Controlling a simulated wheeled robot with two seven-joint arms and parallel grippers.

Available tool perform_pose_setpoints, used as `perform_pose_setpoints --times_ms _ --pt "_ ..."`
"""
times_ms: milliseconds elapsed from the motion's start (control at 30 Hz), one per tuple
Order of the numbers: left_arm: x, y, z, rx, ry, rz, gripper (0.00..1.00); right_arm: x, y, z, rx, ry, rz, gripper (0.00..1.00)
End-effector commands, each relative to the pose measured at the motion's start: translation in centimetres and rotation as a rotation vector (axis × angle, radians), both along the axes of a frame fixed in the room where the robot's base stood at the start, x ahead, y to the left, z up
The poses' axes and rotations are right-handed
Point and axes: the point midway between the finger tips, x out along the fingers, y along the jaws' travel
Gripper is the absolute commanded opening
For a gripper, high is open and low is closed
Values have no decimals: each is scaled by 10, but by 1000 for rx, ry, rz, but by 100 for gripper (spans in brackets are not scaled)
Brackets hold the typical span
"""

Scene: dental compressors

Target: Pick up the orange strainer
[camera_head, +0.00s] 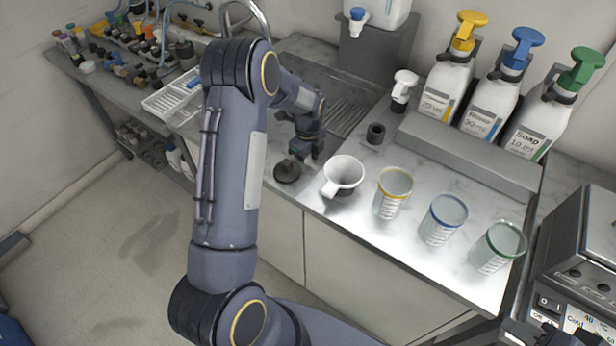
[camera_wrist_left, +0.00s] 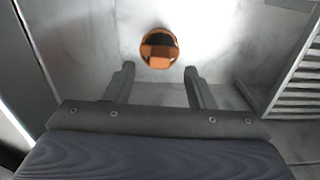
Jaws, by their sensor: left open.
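The orange strainer (camera_wrist_left: 158,48) shows in the left wrist view as a small round orange piece with a dark middle, on the pale counter. It lies just beyond the fingertips of my left gripper (camera_wrist_left: 159,70), roughly centred between them. The fingers are apart with nothing between them. In the head view my left gripper (camera_head: 306,152) is low over the counter near the sink. No orange piece can be made out there; a dark round piece (camera_head: 287,170) is beside the gripper, and I cannot tell whether it is the strainer.
A white funnel-like cup (camera_head: 343,175) stands right of my left gripper, then measuring cups with yellow (camera_head: 393,192), blue (camera_head: 441,220) and green (camera_head: 498,247) rims. Pump bottles (camera_head: 486,100) stand behind. A ribbed drain area (camera_head: 350,116) borders the gripper.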

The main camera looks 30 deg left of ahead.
Motion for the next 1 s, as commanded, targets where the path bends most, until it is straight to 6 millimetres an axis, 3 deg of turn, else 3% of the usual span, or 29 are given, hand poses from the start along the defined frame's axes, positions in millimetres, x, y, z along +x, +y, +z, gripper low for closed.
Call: perform_pose_setpoints --times_ms 200,467,833,1000 --pt "-1 -1 -25 0 1 0 49 0 0 4 0 0 0 36" --pt "-1 -1 -27 0 -1 0 48 0 0 4 0 0 0 36" --pt "0 -1 -27 0 -1 0 0 0 0 4 0 0 0 36" --pt "0 -1 -26 0 -1 0 0 0 0 4 0 0 0 36"
